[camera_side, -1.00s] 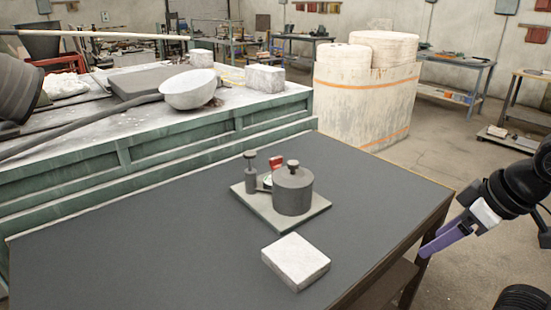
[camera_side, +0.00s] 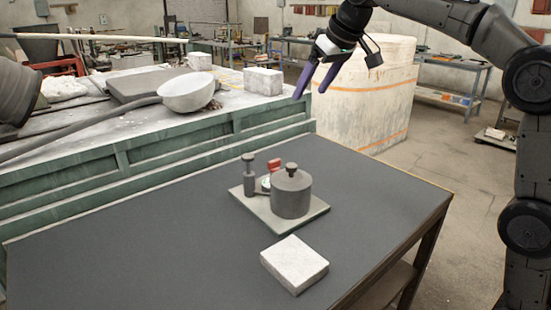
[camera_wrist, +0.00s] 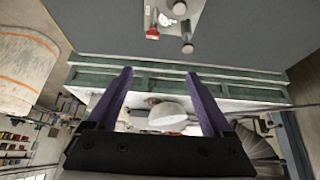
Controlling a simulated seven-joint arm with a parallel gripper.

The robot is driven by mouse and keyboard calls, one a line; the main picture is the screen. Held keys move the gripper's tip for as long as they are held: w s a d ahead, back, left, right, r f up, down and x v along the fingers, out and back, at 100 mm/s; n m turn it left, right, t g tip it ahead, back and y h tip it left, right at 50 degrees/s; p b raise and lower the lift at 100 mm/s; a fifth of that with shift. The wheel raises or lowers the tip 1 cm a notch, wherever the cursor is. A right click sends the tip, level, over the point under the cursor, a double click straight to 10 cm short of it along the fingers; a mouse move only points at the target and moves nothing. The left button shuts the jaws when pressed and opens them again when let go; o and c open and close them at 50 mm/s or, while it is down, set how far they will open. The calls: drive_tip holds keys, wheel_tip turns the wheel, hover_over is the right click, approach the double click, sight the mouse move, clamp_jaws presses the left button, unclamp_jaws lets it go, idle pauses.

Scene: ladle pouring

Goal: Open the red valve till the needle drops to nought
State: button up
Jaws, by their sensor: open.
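The red valve (camera_side: 273,165) is a small red handle behind a small pale gauge (camera_side: 265,183), whose needle is too small to read. Both sit on a light square plate (camera_side: 312,224), between a grey lidded pot (camera_side: 291,196) and a short dark post (camera_side: 249,178). In the wrist view the red valve (camera_wrist: 153,34) shows at the top, beside the gauge (camera_wrist: 164,19). My gripper (camera_side: 310,93) has purple fingers, open and empty. It hangs in the air well above and apart from the valve. In the wrist view the open fingers (camera_wrist: 158,75) have nothing between them.
A pale block (camera_side: 294,263) lies near the front of the dark table (camera_side: 150,250). Behind stands a green-sided bench (camera_side: 215,135) with a white bowl (camera_side: 188,92) and another block (camera_side: 264,81). A large drum (camera_side: 365,110) stands beyond. The table's left side is clear.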

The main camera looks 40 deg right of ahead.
drive_tip(key=w+d+f, duration=0.2)
drive_tip(key=w+f, duration=0.5)
drive_tip(key=w, duration=0.2)
drive_tip(key=g, duration=0.2)
approach(275, 160)
drive_tip(key=x, duration=0.8)
drive_tip(key=shift+a+f, duration=0.15)
drive_tip(key=shift+f, duration=0.2)
clamp_jaws()
